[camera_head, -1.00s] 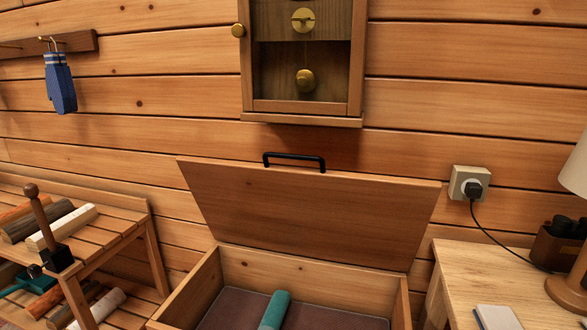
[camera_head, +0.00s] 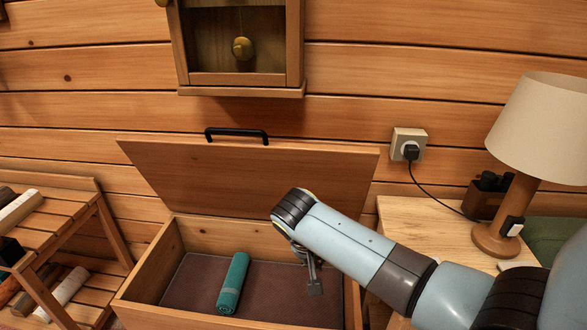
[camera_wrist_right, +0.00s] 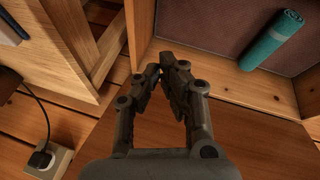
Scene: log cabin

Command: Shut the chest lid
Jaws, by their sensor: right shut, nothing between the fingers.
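The wooden chest (camera_head: 140,312) stands against the log wall with its lid (camera_head: 235,178) raised and leaning back. A black handle (camera_head: 237,132) sits on the lid's top edge. A rolled teal cloth (camera_head: 232,283) lies on the dark chest floor; it also shows in the right wrist view (camera_wrist_right: 272,40). My right gripper (camera_head: 314,287) hangs in front of the lid, over the right part of the chest. In the right wrist view its fingers (camera_wrist_right: 167,68) are shut and empty, with the lid (camera_wrist_right: 245,145) behind them. My left gripper is not in view.
A side table (camera_head: 420,235) with a lamp (camera_head: 540,125) stands close to the chest's right, under my right arm. A slatted rack (camera_head: 70,230) with logs stands on the left. A wall clock (camera_head: 240,92) hangs above the lid. A plugged-in cord runs from the outlet (camera_head: 407,143).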

